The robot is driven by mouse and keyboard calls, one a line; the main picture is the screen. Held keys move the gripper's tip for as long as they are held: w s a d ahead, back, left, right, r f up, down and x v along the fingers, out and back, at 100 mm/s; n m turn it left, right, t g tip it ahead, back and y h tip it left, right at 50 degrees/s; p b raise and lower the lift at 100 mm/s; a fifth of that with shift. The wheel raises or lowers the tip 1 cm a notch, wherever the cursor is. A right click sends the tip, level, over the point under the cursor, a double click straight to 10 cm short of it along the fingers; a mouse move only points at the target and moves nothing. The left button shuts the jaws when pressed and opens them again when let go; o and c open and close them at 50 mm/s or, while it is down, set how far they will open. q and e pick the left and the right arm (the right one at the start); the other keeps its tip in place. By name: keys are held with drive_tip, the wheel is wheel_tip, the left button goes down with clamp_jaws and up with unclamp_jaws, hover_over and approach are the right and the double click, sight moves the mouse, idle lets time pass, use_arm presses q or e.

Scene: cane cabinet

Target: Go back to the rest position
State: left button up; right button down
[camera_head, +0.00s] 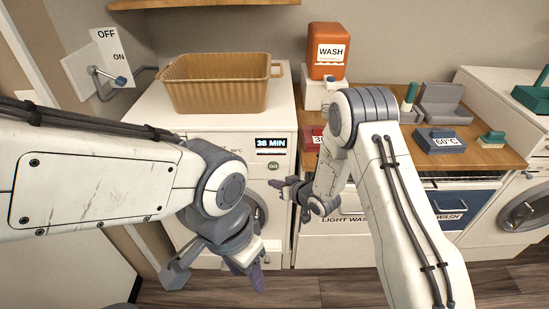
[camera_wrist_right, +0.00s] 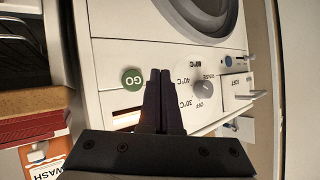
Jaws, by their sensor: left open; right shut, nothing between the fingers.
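My left gripper (camera_head: 216,276) hangs low in front of the left washing machine (camera_head: 225,130), its fingers apart and empty, pointing down toward the floor. My right gripper (camera_head: 284,186) is higher, in front of the same machine near its right edge, below the GO button (camera_head: 273,166). In the right wrist view its fingers (camera_wrist_right: 161,72) are together with nothing between them. They point at the machine's control front, beside the green GO button (camera_wrist_right: 132,79) and the dial (camera_wrist_right: 204,86). I cannot tell the exact gap to the panel.
A tan basket (camera_head: 217,92) sits on the machine. An orange WASH container (camera_head: 327,50) stands behind my right arm. An OFF/ON lever (camera_head: 120,80) is on the left wall. Wood floor lies below.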

drive_tip(key=shift+r, duration=0.1)
drive_tip(key=s+a+r+n+g+h, duration=0.1)
drive_tip(key=s+r+g+h, duration=0.35)
drive_tip(key=s+r, duration=0.75)
drive_tip(key=s+d+r+g, duration=0.1)
drive_tip(key=s+r, duration=0.1)
drive_tip(key=s, duration=0.6)
drive_tip(key=s+d+r+n+g+h, duration=0.1)
drive_tip(key=s+d+r+g, duration=0.1)
drive_tip(key=s, duration=0.7)
drive_tip(key=s+d+r+g+h, duration=0.1)
drive_tip(key=s+d+r+g, duration=0.1)
drive_tip(key=s, duration=0.6)
drive_tip(key=shift+s+d+r+n, duration=0.2)
drive_tip(key=shift+s+r+n, duration=0.15)
drive_tip(key=shift+r, duration=0.3)
